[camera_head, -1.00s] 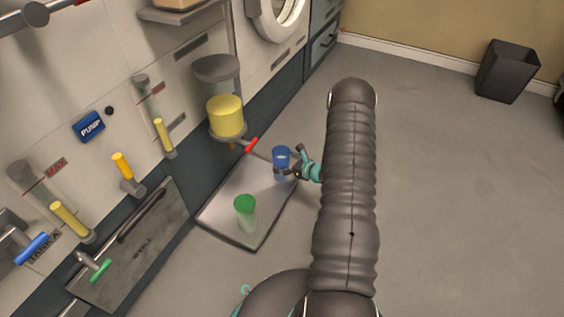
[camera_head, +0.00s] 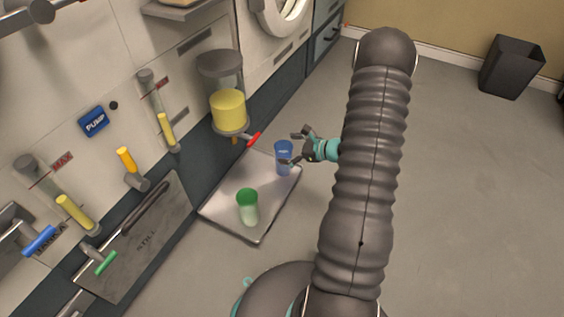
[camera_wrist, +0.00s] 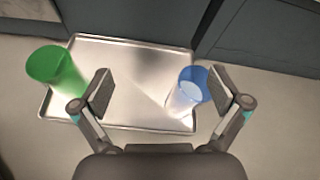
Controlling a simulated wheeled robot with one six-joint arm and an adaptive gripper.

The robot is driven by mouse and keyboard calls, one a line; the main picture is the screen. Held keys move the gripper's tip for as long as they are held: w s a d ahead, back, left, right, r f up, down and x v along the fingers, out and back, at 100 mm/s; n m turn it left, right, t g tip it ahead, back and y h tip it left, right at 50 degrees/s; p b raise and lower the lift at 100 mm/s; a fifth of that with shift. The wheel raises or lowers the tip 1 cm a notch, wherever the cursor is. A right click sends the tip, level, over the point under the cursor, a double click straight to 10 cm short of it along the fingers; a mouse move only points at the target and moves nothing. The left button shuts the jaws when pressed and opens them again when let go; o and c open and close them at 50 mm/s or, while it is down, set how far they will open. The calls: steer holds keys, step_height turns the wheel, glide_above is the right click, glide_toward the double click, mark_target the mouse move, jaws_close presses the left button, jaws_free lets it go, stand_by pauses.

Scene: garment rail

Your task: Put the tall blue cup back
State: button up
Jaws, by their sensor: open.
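The tall blue cup (camera_head: 284,158) stands upright on the right part of a metal tray (camera_head: 222,194). It also shows in the wrist view (camera_wrist: 187,92), between my open fingers, close to the right one. My gripper (camera_head: 298,147) is open and empty just to the right of the cup in the head view. The wrist view also shows both fingers (camera_wrist: 165,98) spread apart. I cannot tell whether a finger touches the cup. A green cup (camera_head: 247,207) stands on the same tray, and in the wrist view (camera_wrist: 58,70) it is left of my left finger.
A yellow-filled container with a red-handled tap (camera_head: 228,108) hangs on the wall panel above the tray. Valves with blue (camera_head: 39,241) and green (camera_head: 106,263) handles stick out at the left. The floor to the right is clear up to a dark bin (camera_head: 510,67).

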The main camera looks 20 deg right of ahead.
steer(key=s+a+r+n+g, duration=0.3)
steer(key=s+a+r+n, duration=0.25)
steer(key=a+r, duration=0.3)
steer(key=s+a+r+n+g, duration=0.4)
steer(key=a+r+n, duration=0.3)
steer(key=r, duration=0.3)
steer(key=s+r+n+t+h, duration=0.1)
steer(key=s+r+n+h, duration=0.3)
steer(key=s, duration=0.5)
steer(key=s+a+r+n+t+h, duration=0.1)
steer(key=s+r+n+h, duration=0.3)
steer(key=s+r+n, duration=0.4)
steer(key=shift+s+r+n, duration=0.15)
steer(key=shift+s+n, duration=0.6)
steer(key=shift+s, duration=0.35)
step_height(320, 180, up, 7)
steer(key=p, duration=0.7)
steer(key=shift+r, duration=0.1)
